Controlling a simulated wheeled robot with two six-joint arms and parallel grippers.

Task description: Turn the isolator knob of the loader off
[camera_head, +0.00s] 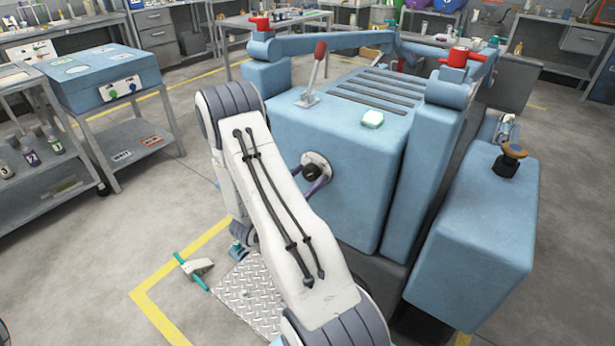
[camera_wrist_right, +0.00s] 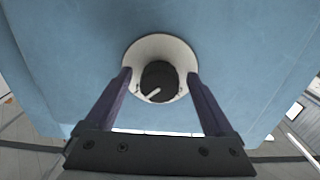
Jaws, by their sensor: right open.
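The loader (camera_head: 340,160) is a blue machine in the middle of the head view. Its isolator knob (camera_head: 310,170) is black on a round pale plate (camera_head: 325,162) on the near face, partly hidden by my right arm. In the right wrist view the black knob (camera_wrist_right: 159,82) with a white pointer line sits on the pale plate (camera_wrist_right: 150,50). The pointer slants toward the lower left. My right gripper (camera_wrist_right: 160,82) is open, with its purple fingers on either side of the knob; I cannot tell whether they touch it. My left gripper is not in view.
A blue box with a brown-topped knob (camera_head: 514,152) stands at right. A green-handled tool (camera_head: 195,268) lies on the floor beside a metal plate (camera_head: 245,290). Benches stand at left.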

